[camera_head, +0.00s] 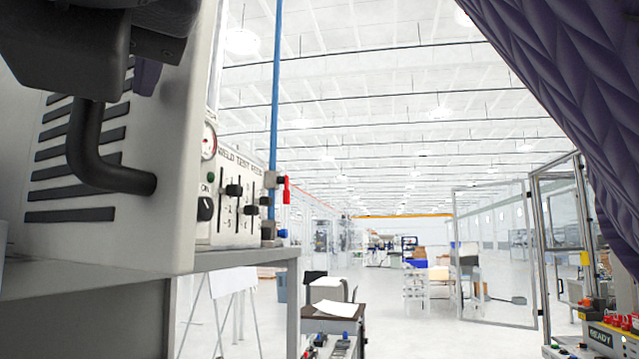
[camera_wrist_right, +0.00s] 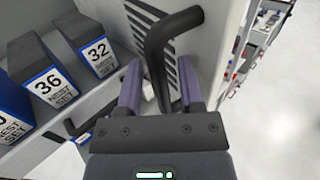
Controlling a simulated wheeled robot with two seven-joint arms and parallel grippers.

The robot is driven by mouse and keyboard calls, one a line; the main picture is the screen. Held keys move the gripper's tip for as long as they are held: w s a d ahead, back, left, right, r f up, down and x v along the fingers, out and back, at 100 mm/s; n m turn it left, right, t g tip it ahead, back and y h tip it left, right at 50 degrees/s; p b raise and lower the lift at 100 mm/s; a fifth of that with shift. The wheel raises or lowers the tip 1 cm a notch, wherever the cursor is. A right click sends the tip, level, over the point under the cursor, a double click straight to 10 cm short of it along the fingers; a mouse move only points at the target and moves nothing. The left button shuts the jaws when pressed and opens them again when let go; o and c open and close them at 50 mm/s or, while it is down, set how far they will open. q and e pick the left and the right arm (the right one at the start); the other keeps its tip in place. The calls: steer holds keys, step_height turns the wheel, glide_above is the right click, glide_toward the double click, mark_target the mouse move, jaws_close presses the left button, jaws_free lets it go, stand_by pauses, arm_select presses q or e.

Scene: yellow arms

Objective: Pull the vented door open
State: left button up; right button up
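The vented door (camera_head: 110,225) is a pale panel with dark slats at the left of the head view. Its black bent handle (camera_head: 85,150) stands out from it. My right gripper (camera_wrist_right: 161,70) is at the handle, with its purple fingers apart on either side of the bar in the wrist view. Small gaps seem to show between bar and fingers. In the head view the dark gripper body covers the handle's top. I cannot tell whether the door is ajar. My left gripper is out of view.
Dark boxes with blue-and-white labels, such as one marked 36 (camera_wrist_right: 45,88), stand left of the gripper in the wrist view. A grey bench (camera_head: 90,280) lies below the door. A control panel (camera_head: 235,200) with a gauge is to its right. Open floor lies beyond.

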steer(key=shift+s+d, duration=0.2)
steer(key=shift+s, duration=0.05)
steer(key=b+v, duration=0.3)
steer(key=v, duration=0.6)
steer(key=shift+s+d, duration=0.1)
steer(key=shift+d, duration=0.05)
